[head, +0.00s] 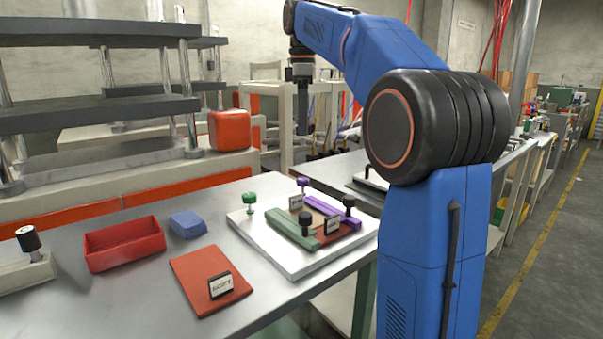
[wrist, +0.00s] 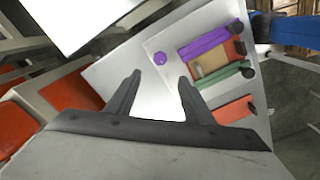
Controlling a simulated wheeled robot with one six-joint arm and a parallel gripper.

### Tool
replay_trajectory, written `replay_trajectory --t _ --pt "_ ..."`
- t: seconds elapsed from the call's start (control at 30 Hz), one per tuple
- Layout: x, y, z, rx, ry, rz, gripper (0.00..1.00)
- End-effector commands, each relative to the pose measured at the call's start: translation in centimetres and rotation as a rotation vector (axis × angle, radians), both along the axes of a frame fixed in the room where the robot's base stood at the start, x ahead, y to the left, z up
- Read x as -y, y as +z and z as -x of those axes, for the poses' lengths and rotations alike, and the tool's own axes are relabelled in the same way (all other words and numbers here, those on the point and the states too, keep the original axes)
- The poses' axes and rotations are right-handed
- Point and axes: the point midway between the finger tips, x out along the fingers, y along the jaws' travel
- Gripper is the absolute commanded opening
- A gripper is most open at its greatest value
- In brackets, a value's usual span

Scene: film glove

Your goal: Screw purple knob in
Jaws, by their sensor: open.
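The purple knob (head: 303,182) stands upright at the back of a white plate (head: 262,247) on the bench. In the wrist view the purple knob (wrist: 161,59) shows just beyond the gap between my fingertips. My gripper (head: 302,82) is high above the back of the plate, pointing down. Its two fingers (wrist: 159,79) are apart with nothing between them. A purple bar (head: 329,209) and a green bar (head: 291,230) lie on the plate, each with a black knob at its end. A green knob (head: 249,198) stands at the plate's left corner.
A red open bin (head: 124,244), a blue block (head: 187,225) and a red mat (head: 197,274) with a small sign (head: 221,285) are left of the plate. A black-topped knob (head: 28,239) stands at far left. Metal shelving (head: 100,113) rises behind the bench.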

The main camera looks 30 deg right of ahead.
Motion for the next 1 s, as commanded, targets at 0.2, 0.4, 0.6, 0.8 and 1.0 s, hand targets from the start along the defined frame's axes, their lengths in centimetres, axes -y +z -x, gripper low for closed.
replay_trajectory --t 0.2,0.4,0.6,0.8,1.0 --pt "0.0 -4.0 0.1 -0.003 0.000 0.000 0.48" --pt "0.0 -7.5 0.1 -0.003 0.000 0.000 0.48" --pt "0.0 -10.9 0.0 -0.001 -0.001 0.000 0.48" --pt "0.0 -13.4 0.0 0.000 -0.001 0.000 0.48" --pt "0.0 -14.5 0.0 0.000 -0.001 0.000 0.48"
